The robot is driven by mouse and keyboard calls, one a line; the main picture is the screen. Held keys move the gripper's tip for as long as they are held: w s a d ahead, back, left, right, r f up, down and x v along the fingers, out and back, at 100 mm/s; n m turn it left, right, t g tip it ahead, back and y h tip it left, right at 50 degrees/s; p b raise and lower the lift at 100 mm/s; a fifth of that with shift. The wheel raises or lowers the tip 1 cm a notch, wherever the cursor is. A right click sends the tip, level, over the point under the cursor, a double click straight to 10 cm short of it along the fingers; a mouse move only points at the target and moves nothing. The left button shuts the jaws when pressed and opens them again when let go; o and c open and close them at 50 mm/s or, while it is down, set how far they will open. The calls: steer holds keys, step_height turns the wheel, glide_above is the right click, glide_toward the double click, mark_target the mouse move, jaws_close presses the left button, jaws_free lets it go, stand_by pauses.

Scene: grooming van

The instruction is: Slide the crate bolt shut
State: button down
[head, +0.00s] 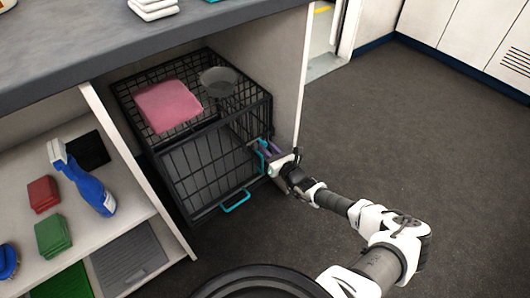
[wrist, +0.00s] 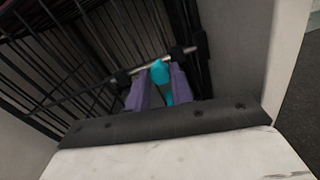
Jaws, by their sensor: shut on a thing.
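The black wire crate (head: 205,165) stands in the bay under the counter, with its barred door facing the room. A bolt (wrist: 185,50), a thin silver rod with a turquoise knob (wrist: 160,72), runs through black brackets on the crate front in the wrist view. My gripper (head: 266,148) is at the crate's right front edge. Its purple fingers (wrist: 160,88) are on either side of the turquoise knob and shut on it. The fingers hide part of the knob, and I cannot tell how far the rod reaches into the brackets.
A pink folded towel (head: 168,105) and a grey bowl (head: 218,80) sit on the crate top. A turquoise handle (head: 237,202) sticks out low at the front. A white panel (head: 290,85) stands close to the right. Shelves with a blue spray bottle (head: 92,190) are left; floor at right is clear.

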steer(key=shift+w+d, duration=0.15)
steer(key=shift+d, duration=0.05)
steer(key=c, duration=1.2)
jaws_free()
steer(key=p+v, duration=0.2)
steer(key=v, duration=1.1)
steer(key=shift+s, duration=0.4)
steer(key=shift+d, duration=0.15)
